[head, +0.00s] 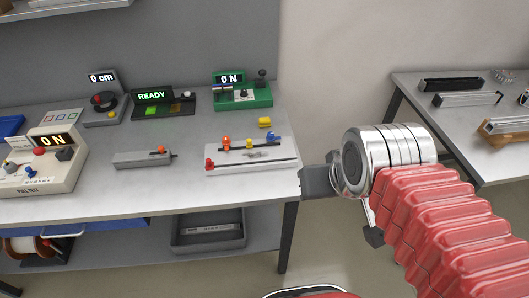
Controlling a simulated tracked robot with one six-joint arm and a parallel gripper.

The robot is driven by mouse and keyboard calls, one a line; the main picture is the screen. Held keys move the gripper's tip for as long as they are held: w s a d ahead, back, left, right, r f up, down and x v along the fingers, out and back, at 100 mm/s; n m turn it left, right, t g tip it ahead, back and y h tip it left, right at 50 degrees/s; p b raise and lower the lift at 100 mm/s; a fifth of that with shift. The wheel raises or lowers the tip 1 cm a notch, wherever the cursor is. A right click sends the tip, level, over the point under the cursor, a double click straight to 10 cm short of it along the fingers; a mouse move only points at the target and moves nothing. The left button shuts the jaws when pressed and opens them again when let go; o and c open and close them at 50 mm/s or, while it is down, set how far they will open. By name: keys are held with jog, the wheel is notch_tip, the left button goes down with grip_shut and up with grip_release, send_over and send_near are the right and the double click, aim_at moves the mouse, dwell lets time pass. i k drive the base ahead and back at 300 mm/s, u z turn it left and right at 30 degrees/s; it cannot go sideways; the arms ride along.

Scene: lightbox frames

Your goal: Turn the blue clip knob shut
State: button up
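My gripper (318,181) is in the middle of the head view, at the end of my red-sleeved arm and in front of the workbench's right end. Its dark grey end points left, and its fingers are not clear enough to tell open from shut. A cream pull-test device (42,166) with a 0 N display stands at the bench's left front, far from my gripper. A small blue part shows at its left side, but I cannot tell whether it is the clip knob or how it is turned.
The workbench (150,202) also holds a READY box (152,97), a green 0 N device (243,94), a 0 cm device (103,98), a grey slide block (143,159) and a light plate (252,154) with coloured knobs. A side table (465,135) stands right.

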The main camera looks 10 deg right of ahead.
aim_at(270, 137)
jog(key=z, duration=0.7)
jog(key=k, duration=0.65)
jog(key=u, duration=0.85)
jog(key=i, duration=1)
jog(key=z, duration=0.35)
